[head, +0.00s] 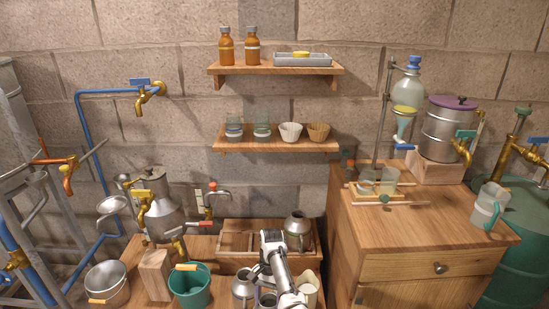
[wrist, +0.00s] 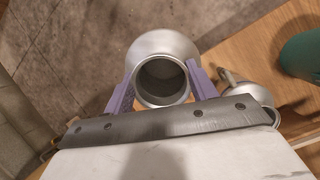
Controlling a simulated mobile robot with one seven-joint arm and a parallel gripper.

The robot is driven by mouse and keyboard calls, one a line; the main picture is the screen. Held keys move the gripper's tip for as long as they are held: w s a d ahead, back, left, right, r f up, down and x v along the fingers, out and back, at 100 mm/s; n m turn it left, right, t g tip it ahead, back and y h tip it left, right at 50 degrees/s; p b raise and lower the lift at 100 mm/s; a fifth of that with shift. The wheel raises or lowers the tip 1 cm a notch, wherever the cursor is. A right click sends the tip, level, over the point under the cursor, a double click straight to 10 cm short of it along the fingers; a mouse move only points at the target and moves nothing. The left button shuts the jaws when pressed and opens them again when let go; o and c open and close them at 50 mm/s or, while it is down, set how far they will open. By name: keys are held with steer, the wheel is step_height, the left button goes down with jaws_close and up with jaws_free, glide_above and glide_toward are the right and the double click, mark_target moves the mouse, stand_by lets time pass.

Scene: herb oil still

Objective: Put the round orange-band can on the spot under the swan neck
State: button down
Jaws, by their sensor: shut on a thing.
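My gripper (wrist: 162,88) is shut on the neck of a round grey metal can (wrist: 165,45). Its purple fingers lie on either side of the open mouth. In the head view this can (head: 267,301) is low in the picture, partly hidden by my arm. No orange band shows on it from these angles. A second metal can (head: 243,284) stands just left of it, and it also shows in the wrist view (wrist: 250,103). A metal still (head: 163,217) stands at the left. I cannot make out the spot under the swan neck.
Another can (head: 297,228) stands at the wooden crate (head: 238,262). A green bucket (head: 189,289), a wooden block (head: 155,272) and a steel bucket (head: 106,281) are at the left. A cream jug (head: 309,287) is close on the right. A wooden cabinet (head: 430,267) stands further right.

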steer(key=s+d+f+n+h, duration=0.2)
steer(key=s+f+n, duration=0.2)
steer(key=s+f, duration=0.3)
steer(key=s, duration=0.4)
steer(key=shift+f+n, duration=0.35)
steer(key=shift+n, duration=0.05)
